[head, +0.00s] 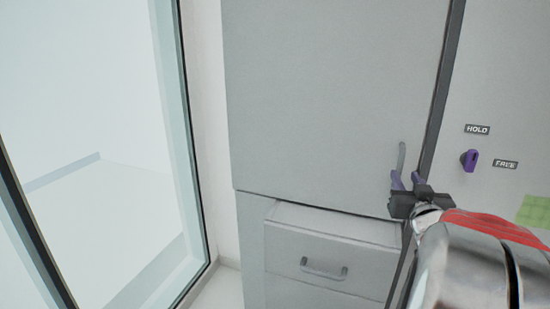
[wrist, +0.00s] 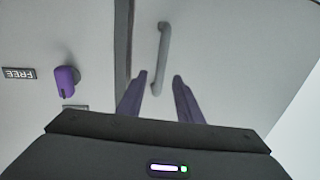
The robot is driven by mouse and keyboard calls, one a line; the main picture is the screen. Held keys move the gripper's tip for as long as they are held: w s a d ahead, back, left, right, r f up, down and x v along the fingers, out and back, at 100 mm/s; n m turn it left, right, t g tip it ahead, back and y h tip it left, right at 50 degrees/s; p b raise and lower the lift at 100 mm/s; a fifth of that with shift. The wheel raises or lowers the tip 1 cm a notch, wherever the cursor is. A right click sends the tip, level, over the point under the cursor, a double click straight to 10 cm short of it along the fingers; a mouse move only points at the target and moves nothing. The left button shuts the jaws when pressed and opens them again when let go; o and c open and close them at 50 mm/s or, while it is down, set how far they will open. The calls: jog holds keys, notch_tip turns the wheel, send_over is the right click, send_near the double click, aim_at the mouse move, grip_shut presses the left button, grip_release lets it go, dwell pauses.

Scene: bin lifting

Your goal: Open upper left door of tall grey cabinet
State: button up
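The upper left door (head: 335,90) of the tall grey cabinet looks closed in the head view. Its grey vertical bar handle (head: 402,157) is near the door's lower right corner, and it also shows in the wrist view (wrist: 162,60). My gripper (head: 407,180) is at the lower end of the handle in the head view. In the wrist view its two purple fingers (wrist: 161,76) are apart, with the handle lying between and just beyond their tips. Nothing is visibly gripped.
Below the door, a drawer (head: 335,255) with a bar handle stands slightly out. To the right, a panel carries a purple knob (head: 469,160) between HOLD (head: 477,129) and FREE (head: 505,164) labels. A glass-panelled frame (head: 185,130) stands at the left.

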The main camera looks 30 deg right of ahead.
aim_at(400, 169)
jog(key=shift+x, duration=3.35)
jog(key=shift+c, duration=0.5)
grip_shut()
